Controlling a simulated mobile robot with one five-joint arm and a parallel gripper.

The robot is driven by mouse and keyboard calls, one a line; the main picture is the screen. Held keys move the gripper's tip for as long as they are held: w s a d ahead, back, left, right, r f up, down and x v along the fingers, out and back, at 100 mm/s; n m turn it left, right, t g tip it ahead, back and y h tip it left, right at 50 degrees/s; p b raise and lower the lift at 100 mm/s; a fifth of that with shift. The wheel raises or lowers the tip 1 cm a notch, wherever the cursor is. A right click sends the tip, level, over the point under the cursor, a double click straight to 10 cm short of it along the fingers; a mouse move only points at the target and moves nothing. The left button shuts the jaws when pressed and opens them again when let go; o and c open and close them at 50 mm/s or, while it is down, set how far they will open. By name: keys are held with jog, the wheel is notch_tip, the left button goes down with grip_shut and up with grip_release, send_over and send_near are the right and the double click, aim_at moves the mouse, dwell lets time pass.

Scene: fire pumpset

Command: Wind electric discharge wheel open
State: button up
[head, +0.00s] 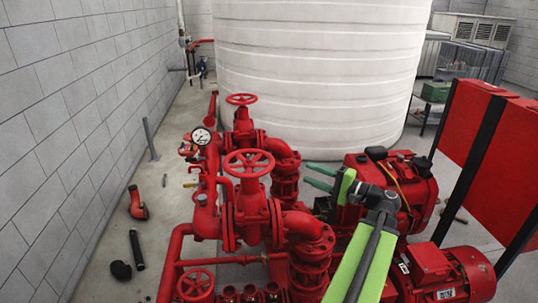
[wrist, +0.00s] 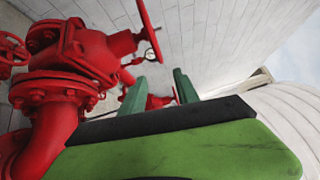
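Red handwheels sit on red valves in the head view: a large one (head: 249,164) in the middle, one behind it (head: 241,99), and a small one (head: 195,284) low in front. No label shows which is the electric discharge wheel. My gripper (head: 307,174) is to the right of the middle wheel, apart from it, with its green fingers pointing left. In the wrist view my gripper (wrist: 160,78) is open, with a gap between the fingers and nothing held. A red wheel (wrist: 148,30) shows nearly edge-on beyond the fingers, up and left.
A red engine (head: 370,190) and a red motor (head: 445,276) stand right of the valves. A pressure gauge (head: 201,136) is left of the wheels. A white tank (head: 315,75) stands behind. Pipe pieces (head: 138,205) lie on the floor left, near the block wall (head: 70,110).

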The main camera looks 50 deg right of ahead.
aim_at(269, 155)
jog(key=w+a, duration=0.1)
jog(key=w, duration=1)
jog(key=w+a, duration=0.1)
jog(key=w, duration=0.4)
jog(key=shift+w+a+r+p, duration=0.2)
jog(key=shift+w+a+p, duration=0.1)
jog(key=shift+w+a, duration=0.1)
jog(key=shift+d, duration=0.1)
jog(key=shift+c, duration=0.2)
grip_shut()
